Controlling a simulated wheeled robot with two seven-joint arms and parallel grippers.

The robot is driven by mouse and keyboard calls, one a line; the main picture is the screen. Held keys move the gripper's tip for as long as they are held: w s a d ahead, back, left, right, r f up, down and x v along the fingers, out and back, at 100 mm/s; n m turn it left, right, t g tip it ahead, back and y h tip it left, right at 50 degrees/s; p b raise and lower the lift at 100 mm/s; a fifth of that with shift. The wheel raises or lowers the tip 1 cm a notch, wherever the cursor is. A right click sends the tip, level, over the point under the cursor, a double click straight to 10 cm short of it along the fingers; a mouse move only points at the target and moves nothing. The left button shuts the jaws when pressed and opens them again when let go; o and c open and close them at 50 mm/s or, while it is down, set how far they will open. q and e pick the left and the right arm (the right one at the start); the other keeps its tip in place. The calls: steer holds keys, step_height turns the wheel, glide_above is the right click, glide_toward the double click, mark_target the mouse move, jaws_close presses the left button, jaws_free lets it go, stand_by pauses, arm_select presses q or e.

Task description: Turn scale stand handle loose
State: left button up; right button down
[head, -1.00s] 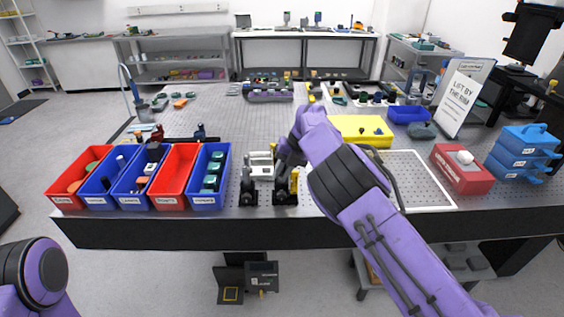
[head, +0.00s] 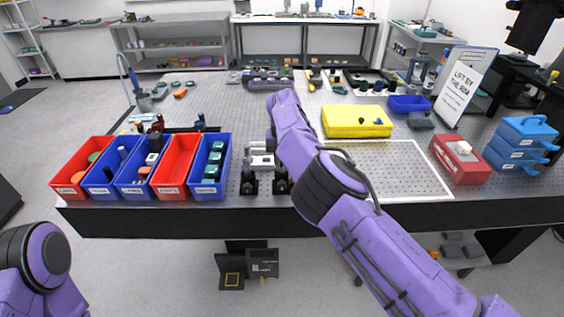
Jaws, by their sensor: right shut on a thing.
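The scale stand seems to be the small fixture at the table's front edge, with black bases, one on the left (head: 249,184) and one on the right (head: 281,184). A pale grey and white part (head: 261,160) sits between and behind them. My right gripper (head: 271,144) is at this fixture, mostly hidden by my own right forearm. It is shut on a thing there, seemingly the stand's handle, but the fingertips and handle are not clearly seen. My left gripper is out of view; only part of my left arm shows at the lower left.
Red and blue bins (head: 172,172) stand left of the fixture. A yellow case (head: 357,121), a white-bordered board area (head: 400,165), a red box (head: 461,162) and stacked blue cases (head: 521,143) lie to the right.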

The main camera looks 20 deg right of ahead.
steer(key=c, duration=1.2)
jaws_free()
step_height(320, 180, up, 5)
steer(key=shift+d+r+b, duration=0.1)
steer(key=shift+b, duration=0.8)
step_height(320, 180, up, 5)
steer(key=shift+r, duration=0.15)
